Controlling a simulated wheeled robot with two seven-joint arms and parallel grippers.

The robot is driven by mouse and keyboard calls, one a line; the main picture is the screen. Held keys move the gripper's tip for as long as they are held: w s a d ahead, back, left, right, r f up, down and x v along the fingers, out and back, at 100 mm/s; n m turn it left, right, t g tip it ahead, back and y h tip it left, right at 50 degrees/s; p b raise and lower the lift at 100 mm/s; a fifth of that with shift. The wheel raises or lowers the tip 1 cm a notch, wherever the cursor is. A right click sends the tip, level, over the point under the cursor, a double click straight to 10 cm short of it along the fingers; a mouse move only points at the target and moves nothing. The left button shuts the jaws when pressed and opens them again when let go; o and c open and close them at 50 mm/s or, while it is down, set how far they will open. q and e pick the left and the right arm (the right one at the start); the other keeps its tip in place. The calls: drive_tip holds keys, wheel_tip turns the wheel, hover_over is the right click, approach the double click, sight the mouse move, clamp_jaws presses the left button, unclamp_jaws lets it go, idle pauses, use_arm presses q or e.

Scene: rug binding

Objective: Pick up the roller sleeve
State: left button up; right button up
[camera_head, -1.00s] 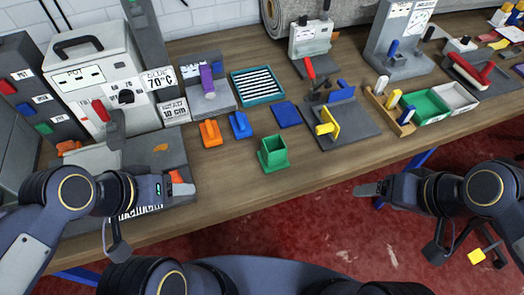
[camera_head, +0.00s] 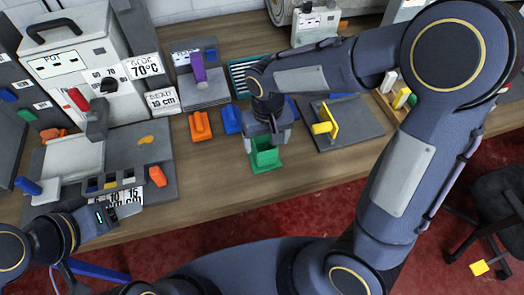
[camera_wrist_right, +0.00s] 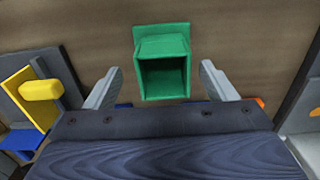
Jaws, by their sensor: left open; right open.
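A green hollow piece with a square mouth (camera_head: 266,157) stands on the table; no label shows whether it is the roller sleeve. In the right wrist view the green piece (camera_wrist_right: 163,75) lies between the spread fingers of my right gripper (camera_wrist_right: 160,78), with a gap on each side. In the head view my right gripper (camera_head: 266,142) is open, pointing down over it and hiding part of it. A yellow roller-like cylinder (camera_head: 322,128) sits on a yellow bracket to the right. My left gripper (camera_head: 128,206) is open and empty near the front left of the table.
An orange block (camera_head: 200,126) and a blue block (camera_head: 231,118) stand left of my right gripper. A grey jig (camera_head: 358,127) bears the yellow bracket. The glue machine (camera_head: 75,65) stands at the left. Bare wood (camera_head: 225,182) lies in front.

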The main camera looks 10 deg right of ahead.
sight(264, 147)
drive_tip(key=f, duration=0.4)
drive_tip(key=shift+w+a+f+p, duration=0.2)
drive_tip(key=shift+w+f+p, duration=0.05)
drive_tip(key=shift+w+p, duration=0.05)
drive_tip(key=c, duration=1.2)
